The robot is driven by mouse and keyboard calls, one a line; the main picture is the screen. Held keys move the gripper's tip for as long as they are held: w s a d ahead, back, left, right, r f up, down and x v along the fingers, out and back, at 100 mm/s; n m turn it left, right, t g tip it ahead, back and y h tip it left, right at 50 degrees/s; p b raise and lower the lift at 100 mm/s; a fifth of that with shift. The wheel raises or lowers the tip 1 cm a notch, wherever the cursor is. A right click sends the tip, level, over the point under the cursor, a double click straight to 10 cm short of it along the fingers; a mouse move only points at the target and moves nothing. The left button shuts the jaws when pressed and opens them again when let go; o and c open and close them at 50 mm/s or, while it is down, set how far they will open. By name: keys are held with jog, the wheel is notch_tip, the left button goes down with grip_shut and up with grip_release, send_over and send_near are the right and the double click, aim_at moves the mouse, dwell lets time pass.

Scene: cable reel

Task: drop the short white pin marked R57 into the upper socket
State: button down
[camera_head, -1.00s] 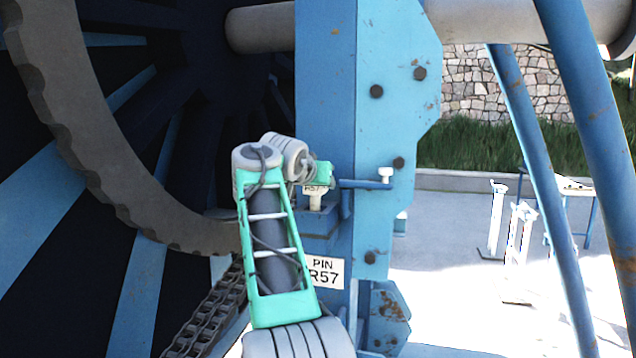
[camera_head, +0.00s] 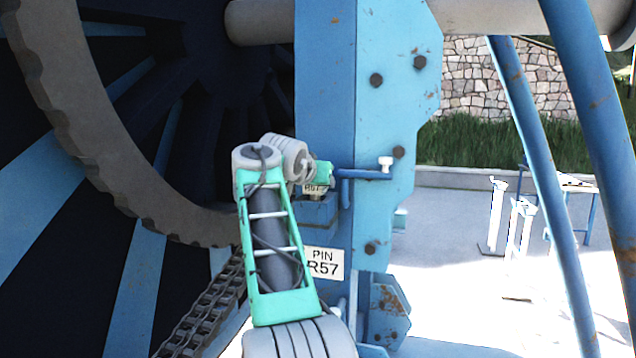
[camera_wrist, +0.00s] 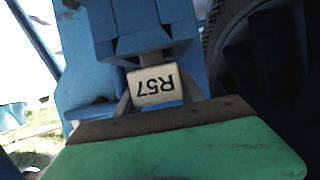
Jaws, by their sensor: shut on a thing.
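The short white pin marked R57 (camera_head: 314,189) is upright at the top of the blue socket block (camera_head: 318,211) on the blue post. In the wrist view its marked head (camera_wrist: 155,86) appears upside down, with a short length of grey shank showing between head and block. The shank's end is hidden and appears to be inside the upper socket (camera_wrist: 148,45). My gripper (camera_wrist: 157,96) is shut on the pin's head, one finger on each side. In the head view my green-and-grey wrist partly covers the gripper.
A blue bar with a white-headed peg (camera_head: 386,163) sticks out just right of my gripper. A plate reading PIN R57 (camera_head: 323,263) is below the block. The large toothed reel rim (camera_head: 85,130) and a chain (camera_head: 210,310) are at left. Open paving lies at right.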

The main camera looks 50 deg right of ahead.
dwell(0.4)
jog(key=shift+f+b, duration=0.4)
jog(key=shift+f, duration=0.05)
dwell(0.3)
jog(key=c, duration=0.9)
grip_release()
jog(key=shift+o, duration=1.3)
jog(key=shift+f, duration=0.15)
jog(key=v, duration=0.8)
jog(key=shift+b, duration=0.3)
